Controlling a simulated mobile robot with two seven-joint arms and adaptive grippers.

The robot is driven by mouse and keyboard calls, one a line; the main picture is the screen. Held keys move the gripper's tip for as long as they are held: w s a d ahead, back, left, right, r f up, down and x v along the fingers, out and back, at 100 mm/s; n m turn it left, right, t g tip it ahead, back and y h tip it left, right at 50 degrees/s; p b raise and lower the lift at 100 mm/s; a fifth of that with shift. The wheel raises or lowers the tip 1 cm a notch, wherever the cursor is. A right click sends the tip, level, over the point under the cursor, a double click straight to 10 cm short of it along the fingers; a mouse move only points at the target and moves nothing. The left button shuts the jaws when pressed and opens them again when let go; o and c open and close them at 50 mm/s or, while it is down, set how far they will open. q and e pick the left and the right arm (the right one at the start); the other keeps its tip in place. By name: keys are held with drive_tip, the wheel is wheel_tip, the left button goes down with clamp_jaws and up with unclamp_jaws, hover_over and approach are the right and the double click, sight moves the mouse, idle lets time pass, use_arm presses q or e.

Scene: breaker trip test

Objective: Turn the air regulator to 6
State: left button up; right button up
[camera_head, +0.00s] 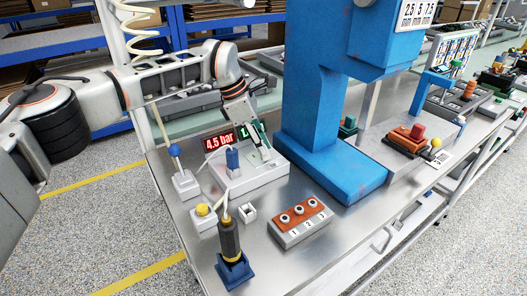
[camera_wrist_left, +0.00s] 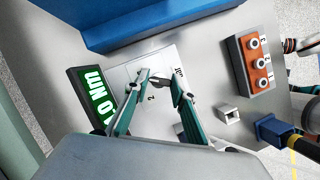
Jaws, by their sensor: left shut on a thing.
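A light grey panel box (camera_head: 262,178) on the metal bench carries a red display (camera_head: 218,141) reading 4.5 bar and, beside it, a green display (camera_head: 246,132), partly covered by my gripper. A blue upright cylinder (camera_head: 232,158) stands on the box, left of my fingers. My left gripper (camera_head: 264,155) points down at the box top, right of the cylinder. In the left wrist view, its fingers (camera_wrist_left: 155,78) close around a small knob that they mostly hide, with printed marks around it. The green display (camera_wrist_left: 93,100) there shows Nm.
A blue press column (camera_head: 315,110) stands close behind on the right. In front are an orange button box (camera_head: 300,220), a small white open box (camera_head: 247,213), a yellow button box (camera_head: 203,215) and a black-and-yellow tool in a blue holder (camera_head: 235,270). A blue-topped post (camera_head: 183,180) stands left.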

use_arm(q)
drive_tip(key=shift+w+f+m+b, duration=0.1)
drive_tip(key=shift+f+m+b, duration=0.35)
drive_tip(key=shift+m+b, duration=0.3)
drive_tip(key=shift+g+b, duration=0.3)
drive_tip(key=shift+b, duration=0.05)
drive_tip(key=shift+r+m+b, duration=0.3)
drive_tip(key=shift+m+b, duration=0.15)
drive_tip(key=shift+m, duration=0.1)
use_arm(e)
drive_tip(key=shift+w+d+f, duration=0.1)
drive_tip(key=shift+d+f, duration=0.1)
drive_tip(key=shift+f, duration=0.45)
drive_tip(key=shift+w+d+f, duration=0.1)
drive_tip(key=shift+d+f, duration=0.1)
drive_tip(key=shift+f, duration=0.4)
use_arm(q)
drive_tip(key=shift+r, duration=0.1)
use_arm(e)
drive_tip(key=shift+r, duration=0.15)
drive_tip(key=shift+w+r, duration=0.2)
drive_tip(key=shift+r, duration=0.05)
use_arm(q)
drive_tip(key=o, duration=1.1)
use_arm(e)
drive_tip(key=shift+s+f, duration=0.1)
drive_tip(key=shift+f, duration=0.1)
drive_tip(key=shift+f, duration=0.1)
